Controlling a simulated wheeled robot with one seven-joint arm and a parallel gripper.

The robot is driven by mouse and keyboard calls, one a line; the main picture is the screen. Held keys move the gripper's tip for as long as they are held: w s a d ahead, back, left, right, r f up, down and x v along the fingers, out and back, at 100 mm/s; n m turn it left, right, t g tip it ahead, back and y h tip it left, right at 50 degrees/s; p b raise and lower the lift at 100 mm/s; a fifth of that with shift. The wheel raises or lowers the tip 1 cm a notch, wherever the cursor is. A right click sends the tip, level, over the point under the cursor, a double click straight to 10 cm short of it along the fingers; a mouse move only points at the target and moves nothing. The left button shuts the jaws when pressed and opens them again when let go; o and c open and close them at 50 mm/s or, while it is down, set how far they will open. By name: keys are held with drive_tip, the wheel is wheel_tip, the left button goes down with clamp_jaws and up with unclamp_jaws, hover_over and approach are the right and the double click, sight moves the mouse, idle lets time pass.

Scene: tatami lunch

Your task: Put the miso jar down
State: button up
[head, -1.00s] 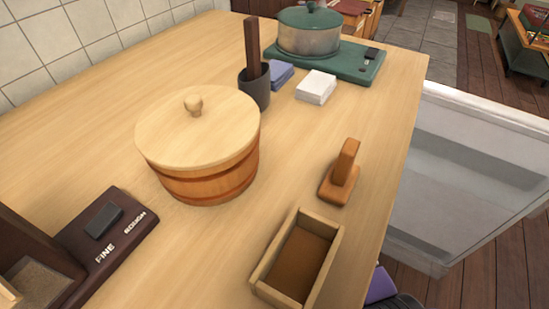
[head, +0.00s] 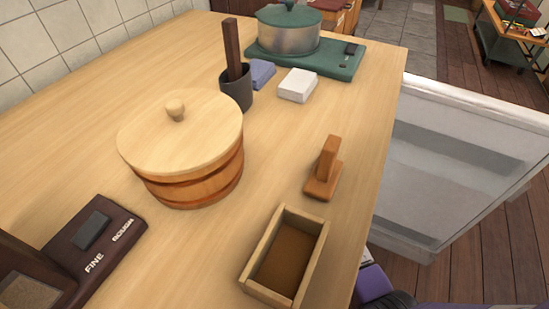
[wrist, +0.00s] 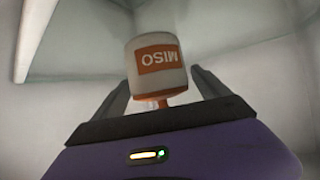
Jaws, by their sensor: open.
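The miso jar (wrist: 158,72) is in the wrist view, white with an orange label whose "MISO" lettering appears upside down in the picture. A smaller orange part shows at the end nearest my gripper. My gripper (wrist: 161,88) is open, with one dark finger on each side of the jar. Its left finger looks close to the jar, and a gap shows on the right. I cannot tell what the jar rests on. In the head view neither the jar nor my gripper's fingers show.
Pale walls surround the jar in the wrist view. In the head view, a whitish translucent panel (head: 455,165) stands right of the wooden counter (head: 75,140). The counter holds a lidded wooden tub (head: 190,185), a wooden box (head: 262,250), a wooden stamp-like block (head: 325,170) and a pot (head: 288,35).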

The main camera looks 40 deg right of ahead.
drive_tip(key=d+p+v, duration=0.1)
drive_tip(key=p+v, duration=0.1)
drive_tip(key=v, duration=0.8)
drive_tip(key=shift+a, duration=0.5)
drive_tip(key=shift+s, duration=0.15)
